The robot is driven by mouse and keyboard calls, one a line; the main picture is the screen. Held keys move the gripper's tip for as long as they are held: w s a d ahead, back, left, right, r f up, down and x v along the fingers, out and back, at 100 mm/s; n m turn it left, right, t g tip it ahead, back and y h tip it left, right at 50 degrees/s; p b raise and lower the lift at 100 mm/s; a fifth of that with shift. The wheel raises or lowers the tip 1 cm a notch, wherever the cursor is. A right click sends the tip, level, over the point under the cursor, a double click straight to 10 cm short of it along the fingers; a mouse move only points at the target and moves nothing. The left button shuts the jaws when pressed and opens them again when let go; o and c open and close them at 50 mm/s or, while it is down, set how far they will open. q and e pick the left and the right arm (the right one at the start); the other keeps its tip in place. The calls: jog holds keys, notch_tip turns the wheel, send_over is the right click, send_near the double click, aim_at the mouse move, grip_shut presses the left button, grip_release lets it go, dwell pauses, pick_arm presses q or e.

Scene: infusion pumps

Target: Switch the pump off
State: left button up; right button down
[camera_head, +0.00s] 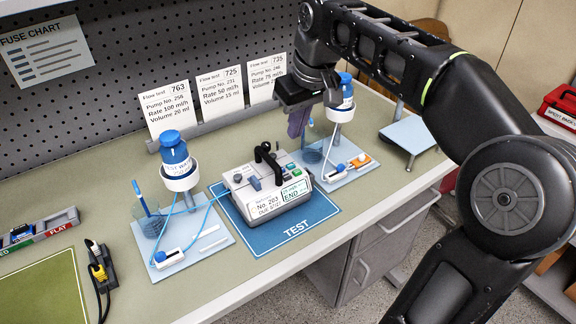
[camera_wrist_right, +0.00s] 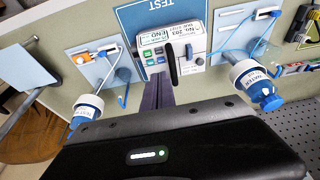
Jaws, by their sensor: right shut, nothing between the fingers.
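The pump (camera_head: 243,212) is a light grey box with a black carry handle, a label reading No. 203 and a small screen reading END. It stands on the blue TEST mat (camera_head: 312,215). Green and blue buttons show on its top right, beside the screen. The pump also shows upside down in the right wrist view (camera_wrist_right: 190,60). My right gripper (camera_head: 294,134) has purple fingers, shut and empty, above and behind the pump's right side, apart from it. In the right wrist view its fingers (camera_wrist_right: 160,80) point towards the button side. My left gripper is not in view.
Flow test cards (camera_head: 167,108) lean behind. A black-and-yellow plug (camera_head: 100,265) lies front left. The bench front is clear.

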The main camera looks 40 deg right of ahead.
send_near(287, 175)
jog(key=p+x, duration=0.1)
jog(key=x, duration=0.4)
jog(key=shift+w+a, duration=0.1)
jog(key=shift+w, duration=0.1)
jog(key=shift+f, duration=0.75)
